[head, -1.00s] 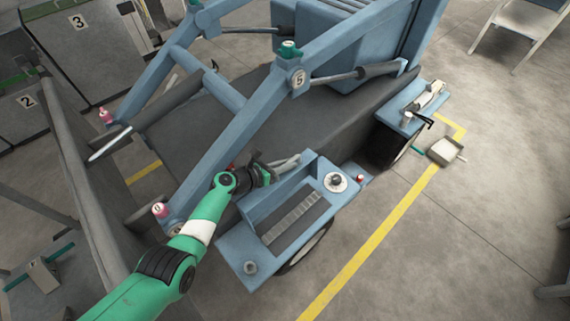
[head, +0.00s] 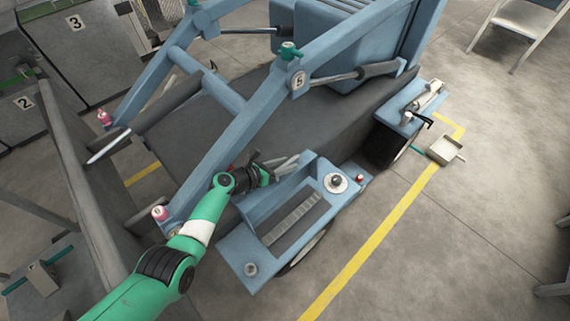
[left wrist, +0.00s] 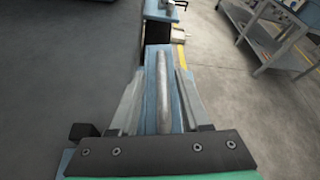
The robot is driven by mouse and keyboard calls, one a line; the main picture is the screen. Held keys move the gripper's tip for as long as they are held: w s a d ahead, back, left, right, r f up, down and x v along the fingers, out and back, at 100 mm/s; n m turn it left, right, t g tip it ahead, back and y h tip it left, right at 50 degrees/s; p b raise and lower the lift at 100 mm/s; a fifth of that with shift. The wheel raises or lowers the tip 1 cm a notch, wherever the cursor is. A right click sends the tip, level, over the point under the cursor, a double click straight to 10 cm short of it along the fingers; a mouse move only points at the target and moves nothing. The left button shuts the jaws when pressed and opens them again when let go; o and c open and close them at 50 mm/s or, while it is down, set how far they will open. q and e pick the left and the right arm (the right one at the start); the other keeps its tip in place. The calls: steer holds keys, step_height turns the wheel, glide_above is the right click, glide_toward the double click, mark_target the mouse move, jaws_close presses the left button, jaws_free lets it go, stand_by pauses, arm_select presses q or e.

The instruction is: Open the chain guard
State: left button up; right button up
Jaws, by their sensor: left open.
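My left gripper (head: 287,162) is open at the back-left edge of the blue housing (head: 232,249) on the near side of the blue machine. In the left wrist view, its two pale fingers (left wrist: 158,75) stand apart on either side of a grey rounded bar (left wrist: 163,88). The bar lies lengthwise along a blue surface; I cannot tell whether a finger touches it. A dark slotted strip (head: 295,222) shows in the housing's recess. I cannot tell for certain which part is the chain guard. My right gripper is not in view.
A lift arm marked 5 (head: 245,126) slopes above my left forearm. A round fitting (head: 336,182) and a small red knob (head: 360,179) sit near the gripper. Floor right of the yellow line (head: 372,241) is mostly clear.

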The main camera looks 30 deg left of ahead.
arm_select(q)
steer(key=p+v, duration=0.3)
steer(key=r+p+v, duration=0.1)
steer(key=p+v, duration=0.2)
steer(key=shift+w, duration=0.2)
steer(key=p+v, duration=0.2)
steer(key=v, duration=0.1)
steer(key=p+v, duration=0.1)
steer(key=shift+s+a+f, duration=0.2)
steer(key=shift+s, duration=0.25)
steer(key=shift+s+a, duration=0.15)
steer(key=shift+s, duration=0.3)
